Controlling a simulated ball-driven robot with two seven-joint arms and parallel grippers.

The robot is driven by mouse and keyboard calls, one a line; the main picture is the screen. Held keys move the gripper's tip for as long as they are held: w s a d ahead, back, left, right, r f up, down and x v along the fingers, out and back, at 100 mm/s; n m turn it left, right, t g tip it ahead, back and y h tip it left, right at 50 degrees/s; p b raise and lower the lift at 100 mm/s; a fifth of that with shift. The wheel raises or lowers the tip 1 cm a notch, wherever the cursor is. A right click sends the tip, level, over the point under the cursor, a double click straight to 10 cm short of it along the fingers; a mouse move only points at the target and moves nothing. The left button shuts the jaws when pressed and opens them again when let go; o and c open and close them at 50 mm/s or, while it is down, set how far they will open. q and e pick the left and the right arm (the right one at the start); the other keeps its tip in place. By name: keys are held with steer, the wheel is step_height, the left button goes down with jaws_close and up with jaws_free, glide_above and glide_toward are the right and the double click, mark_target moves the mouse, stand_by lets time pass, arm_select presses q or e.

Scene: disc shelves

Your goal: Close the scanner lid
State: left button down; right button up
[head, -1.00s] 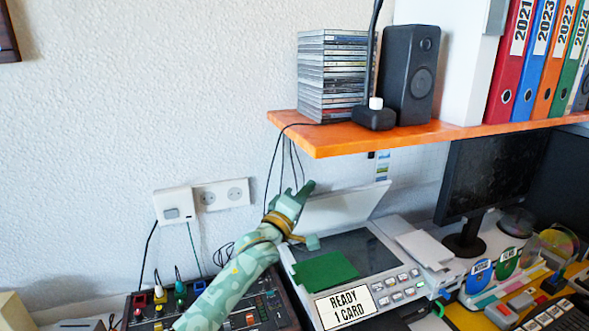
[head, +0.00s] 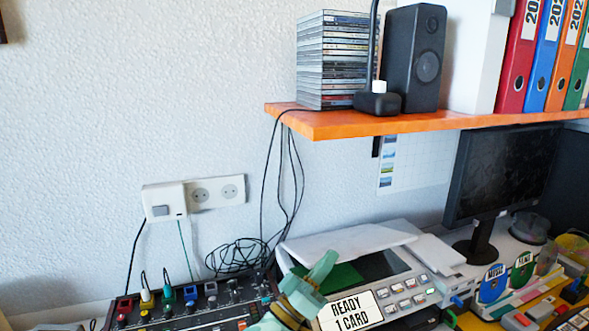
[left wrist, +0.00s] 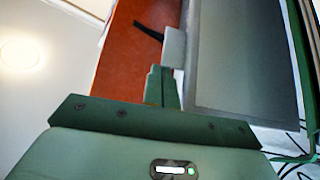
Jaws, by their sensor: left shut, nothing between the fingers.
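The scanner (head: 415,293) stands on the desk with a "READY 1 CARD" label on its front. Its pale lid (head: 352,239) is hinged at the back and tilted low over the glass, partly open. Dark glass (head: 385,264) and a green card (head: 343,277) show under it. My left gripper (head: 325,262) is shut and empty, at the scanner's front left, overlapping the card and lid edge in the head view. In the left wrist view, the shut fingers (left wrist: 163,85) point up beside a grey panel, probably the lid (left wrist: 245,60); contact cannot be told. My right gripper is not in view.
An orange shelf (head: 340,124) with CD cases and a speaker (head: 413,58) overhangs behind the scanner. A mixer (head: 190,305) is at left, a monitor (head: 500,170) at right. Loose cables (head: 240,255) lie by the wall.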

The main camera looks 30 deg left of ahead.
arm_select(q)
steer(key=shift+f, duration=0.25)
steer(key=shift+s, duration=0.1)
steer(key=v, duration=0.7)
steer(key=shift+s+f+p, duration=0.25)
steer(key=shift+f+p, duration=0.05)
steer(key=shift+p, duration=0.1)
